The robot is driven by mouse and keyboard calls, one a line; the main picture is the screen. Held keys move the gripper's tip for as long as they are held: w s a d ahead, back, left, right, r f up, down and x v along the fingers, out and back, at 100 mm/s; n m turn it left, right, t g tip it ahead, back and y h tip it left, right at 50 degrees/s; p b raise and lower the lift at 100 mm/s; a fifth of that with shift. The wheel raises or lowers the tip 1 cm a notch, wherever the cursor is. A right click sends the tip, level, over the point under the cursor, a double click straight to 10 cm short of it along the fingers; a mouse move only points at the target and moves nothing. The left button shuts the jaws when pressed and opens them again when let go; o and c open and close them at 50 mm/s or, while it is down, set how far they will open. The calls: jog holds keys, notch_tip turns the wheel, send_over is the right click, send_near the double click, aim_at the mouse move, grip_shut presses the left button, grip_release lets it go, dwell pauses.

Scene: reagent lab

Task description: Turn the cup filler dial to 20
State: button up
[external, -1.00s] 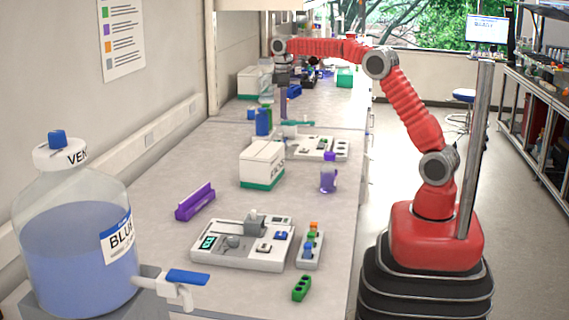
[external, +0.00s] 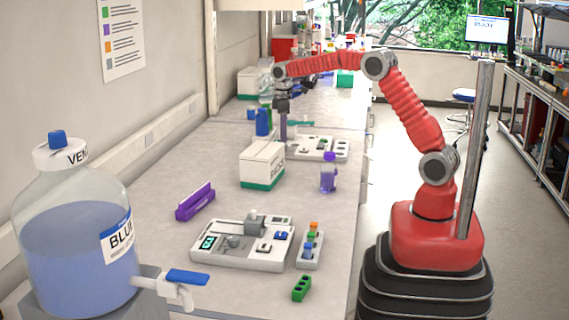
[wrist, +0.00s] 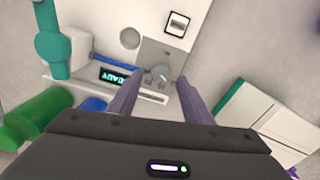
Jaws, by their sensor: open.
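A white device with a lit display (wrist: 113,77) reading READY lies below my gripper in the wrist view. Its small grey dial (wrist: 160,74) sits beside the display on a grey panel. My gripper (wrist: 160,92) is open, with its two fingers apart on either side of the dial, which shows between and a little beyond the tips. I cannot tell how far above the dial the fingertips are. In the external view my gripper (external: 283,138) points down at the left end of the device (external: 318,148); the dial is hidden there. The dial's scale marks are too blurred to read.
A white and green box (external: 262,164) stands near my gripper, also on the right in the wrist view (wrist: 262,118). A blue bottle (external: 263,122) stands to the left. A teal object (wrist: 50,45) lies by the device. Another device (external: 240,243) is nearer the camera.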

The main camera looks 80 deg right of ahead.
jog(key=shift+f, duration=1.8)
jog(key=shift+c, duration=0.4)
jog(key=c, duration=1)
